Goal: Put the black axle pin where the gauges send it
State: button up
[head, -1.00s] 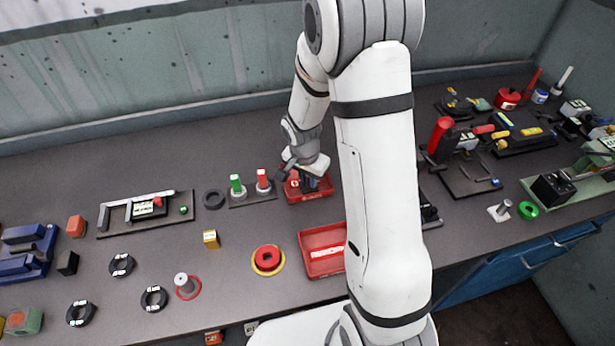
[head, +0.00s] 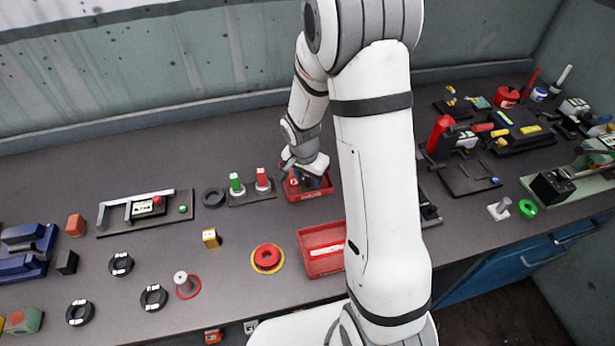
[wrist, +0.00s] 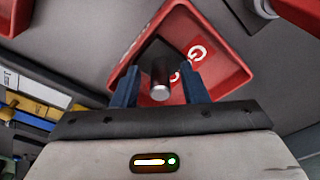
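The black axle pin (wrist: 160,72) shows in the wrist view as a metallic round stem on a dark block. It sits over the floor of a red tray (wrist: 224,38) that bears a white G on a red label. My gripper (wrist: 161,69) has its two blue fingers apart on either side of the pin, with gaps visible beside the stem. Their contact with the block is unclear. In the head view my gripper (head: 310,178) is at the back red tray (head: 310,196), and the pin is hard to make out. A gauge board (head: 125,222) stands at left.
A second red tray (head: 311,268) with a white label lies in front. A stand with green and red posts (head: 252,197) is just left of the back tray. My arm hides some bench.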

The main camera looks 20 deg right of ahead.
aim_at(305, 190)
notch_tip(305, 190, up, 12)
jog(key=s+a+b, duration=0.1)
jog(key=s+r+n+t, duration=0.1)
jog(key=s+r+n, duration=0.3)
jog(key=s, duration=0.5)
jog(key=s+d+r+n+t+y, duration=0.1)
jog(key=s+r+n, duration=0.4)
jog(key=s, duration=0.5)
jog(key=shift+r, duration=0.5)
